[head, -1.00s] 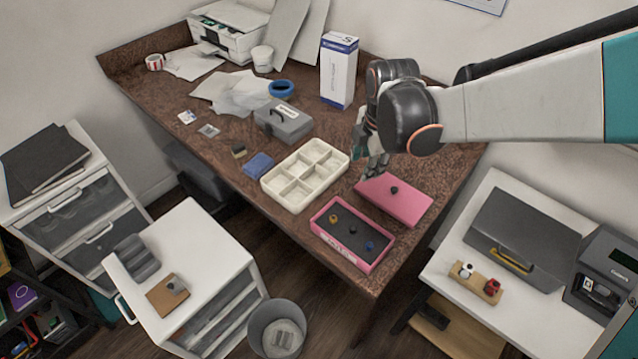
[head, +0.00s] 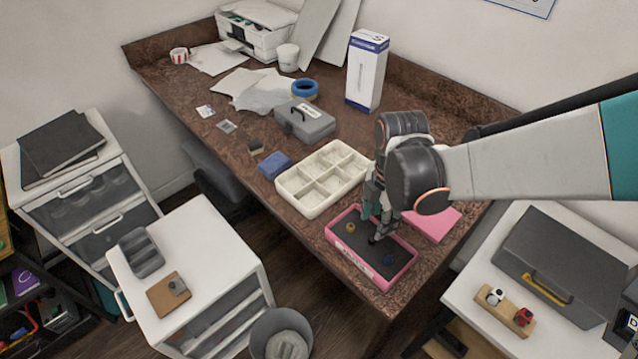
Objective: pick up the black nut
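The pink tray (head: 350,257) with a dark inside lies near the front corner of the brown table.
A pink lid (head: 436,224) lies behind the tray, partly covered by my arm. A white compartment tray (head: 291,201) stands close at the left. A grey toolbox (head: 313,126) and a tall white box (head: 357,72) stand farther back. The table's front edge is close to the tray.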

